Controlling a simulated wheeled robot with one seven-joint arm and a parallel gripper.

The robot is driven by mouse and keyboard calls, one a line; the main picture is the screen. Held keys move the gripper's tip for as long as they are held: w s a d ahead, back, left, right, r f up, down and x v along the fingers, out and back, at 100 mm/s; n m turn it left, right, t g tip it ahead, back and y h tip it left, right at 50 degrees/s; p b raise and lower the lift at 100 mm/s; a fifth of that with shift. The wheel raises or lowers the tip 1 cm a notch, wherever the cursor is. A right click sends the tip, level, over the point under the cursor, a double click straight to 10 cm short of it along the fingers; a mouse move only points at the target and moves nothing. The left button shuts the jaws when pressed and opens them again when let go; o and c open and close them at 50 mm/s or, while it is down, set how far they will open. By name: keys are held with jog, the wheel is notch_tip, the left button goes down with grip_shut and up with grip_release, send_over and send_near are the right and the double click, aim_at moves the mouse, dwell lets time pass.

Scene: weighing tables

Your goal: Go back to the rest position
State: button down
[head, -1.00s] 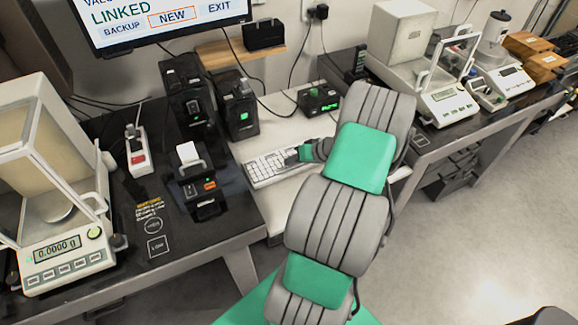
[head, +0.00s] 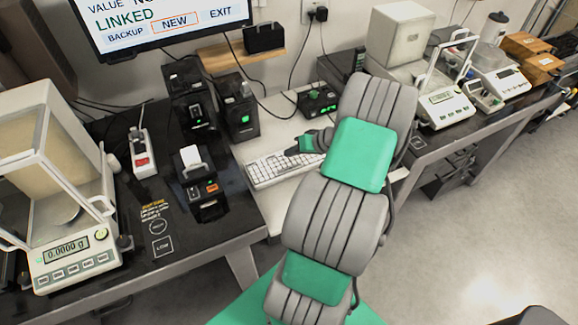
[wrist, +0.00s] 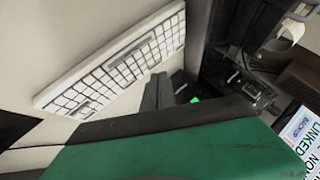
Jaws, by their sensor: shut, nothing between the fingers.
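My gripper (head: 294,151) is small and dark in the head view, partly hidden behind my own grey and green arm. It is shut and empty, over the back right part of the white keyboard (head: 268,173). I cannot tell its exact height above the keys. In the wrist view the keyboard (wrist: 125,63) lies at the upper left, and a green and dark part of my own arm fills the bottom.
A balance (head: 75,262) stands on the left black table, near a printer (head: 199,184) and a red-switched power strip (head: 142,158). A monitor (head: 160,22) hangs at the back. Another balance (head: 446,100) stands on the right table. The floor at right is clear.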

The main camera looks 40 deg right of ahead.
dwell(0.7)
